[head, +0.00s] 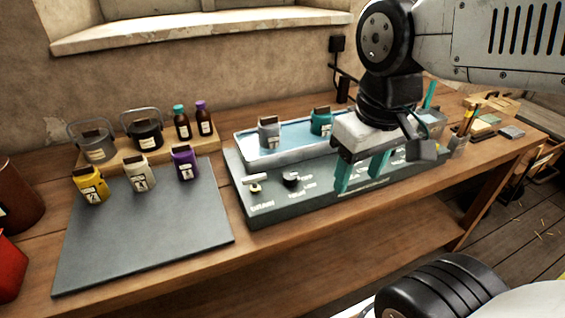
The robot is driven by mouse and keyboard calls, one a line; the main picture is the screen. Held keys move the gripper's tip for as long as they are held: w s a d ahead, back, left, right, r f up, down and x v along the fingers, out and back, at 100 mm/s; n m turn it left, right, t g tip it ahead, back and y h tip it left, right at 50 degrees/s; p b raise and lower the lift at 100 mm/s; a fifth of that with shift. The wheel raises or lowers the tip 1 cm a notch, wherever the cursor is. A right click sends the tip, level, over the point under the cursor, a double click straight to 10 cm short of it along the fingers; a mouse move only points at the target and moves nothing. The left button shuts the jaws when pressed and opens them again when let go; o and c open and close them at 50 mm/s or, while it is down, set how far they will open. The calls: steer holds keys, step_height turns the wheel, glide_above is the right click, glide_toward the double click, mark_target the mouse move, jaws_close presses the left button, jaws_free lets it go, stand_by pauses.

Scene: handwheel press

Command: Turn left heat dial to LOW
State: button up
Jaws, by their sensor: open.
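The dark grey control panel (262,209) is the front of a unit on the wooden bench. A small round black dial (291,180) sits on its left part, with white lettering around it too small to read; its pointer setting cannot be made out. It appears to be the left heat dial. My gripper (362,173) hangs over the right half of the panel, to the right of this dial and apart from it. Its two teal fingers point down, spread and empty. The gripper hides part of the panel, so a second dial is not visible.
A water bath (247,152) behind the panel holds a grey pot (269,132) and a teal pot (321,121). A grey mat (140,240) lies left, with several jars at its back edge. Its front is clear.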

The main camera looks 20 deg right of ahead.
steer(key=w+f+n, duration=0.2)
steer(key=w+n, duration=0.2)
steer(key=w, duration=0.6)
steer(key=n+g, duration=0.1)
steer(key=n, duration=0.3)
glide_above(290, 175)
step_height(290, 175, down, 5)
steer(key=shift+s+f, duration=0.1)
steer(key=shift+s, duration=0.05)
steer(key=shift+w+f, duration=0.2)
steer(key=shift+f, duration=0.1)
step_height(290, 175, down, 8)
steer(key=shift+r, duration=0.25)
steer(key=c, duration=1)
